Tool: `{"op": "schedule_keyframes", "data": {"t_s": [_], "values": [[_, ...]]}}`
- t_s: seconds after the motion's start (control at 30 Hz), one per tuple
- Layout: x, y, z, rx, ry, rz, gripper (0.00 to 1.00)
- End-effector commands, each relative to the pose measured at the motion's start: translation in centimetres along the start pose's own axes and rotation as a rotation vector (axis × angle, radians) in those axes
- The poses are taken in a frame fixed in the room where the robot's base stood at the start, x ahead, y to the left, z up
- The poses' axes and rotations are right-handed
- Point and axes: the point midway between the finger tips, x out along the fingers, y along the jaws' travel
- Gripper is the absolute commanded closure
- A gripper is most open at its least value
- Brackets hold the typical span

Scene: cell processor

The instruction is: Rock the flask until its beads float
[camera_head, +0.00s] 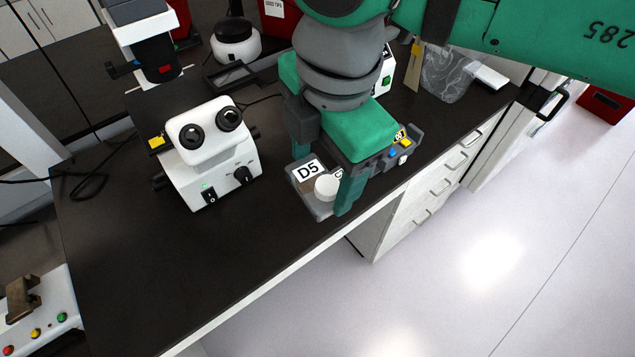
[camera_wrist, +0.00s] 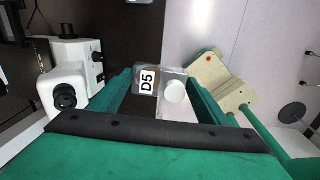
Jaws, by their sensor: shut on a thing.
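The flask (camera_wrist: 147,98) is a flat clear vessel with a white round cap and a label reading D5. In the wrist view it lies between the two fingers of my gripper (camera_wrist: 158,90), which is shut on it. In the head view the flask (camera_head: 308,187) shows below my gripper (camera_head: 325,165), over the front edge of the dark bench. Part of it is hidden behind a green finger. I cannot make out any beads inside it.
A white microscope (camera_head: 213,150) stands on the dark bench (camera_head: 130,270) to the left of my gripper. A black and white device (camera_head: 235,42) and a clear bag (camera_head: 447,75) stand farther back. The bench's front left is clear. White drawers (camera_head: 420,195) lie below the edge.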

Motion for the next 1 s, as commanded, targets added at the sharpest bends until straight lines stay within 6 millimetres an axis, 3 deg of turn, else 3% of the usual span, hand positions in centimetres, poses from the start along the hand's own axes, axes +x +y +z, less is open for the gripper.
{"op": "schedule_keyframes", "data": {"t_s": [0.7, 0.87, 1.0], "values": [[-0.03, 0.13, -0.10, -0.005, -0.005, -0.587, 0.71], [-0.04, 0.03, -0.04, -0.004, -0.007, -0.624, 0.71], [-0.07, -0.11, 0.02, -0.001, -0.005, -0.546, 0.71]]}}
